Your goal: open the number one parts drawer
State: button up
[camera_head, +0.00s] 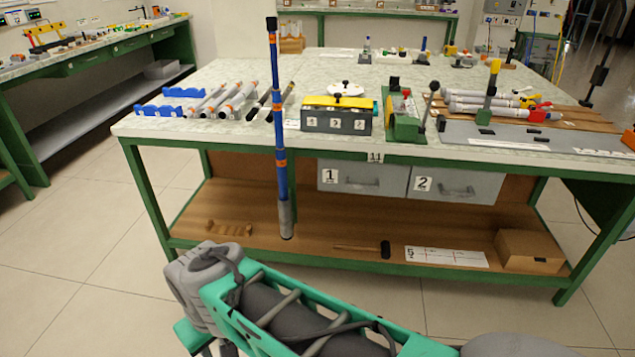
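The number one parts drawer (345,190) is a grey front with a white "1" label and a dark bar handle. It hangs under the tabletop of the green-framed workbench (225,135) and looks shut. Beside it on the right is a matching grey drawer labelled "2" (475,197), which also looks shut. My arm's teal and grey links cross the bottom of the view, well below and in front of the drawers. My gripper's fingers do not show, and nothing of mine touches the drawer.
A tall blue rod with orange bands (281,190) stands upright at the bench front, left of drawer one. The lower shelf (320,220) holds a mallet (384,249) and a cardboard box (530,252). Floor is clear at left.

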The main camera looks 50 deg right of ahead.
aim_at(366, 177)
jog(key=z, duration=0.1)
jog(key=i, duration=0.9)
jog(key=z, duration=0.75)
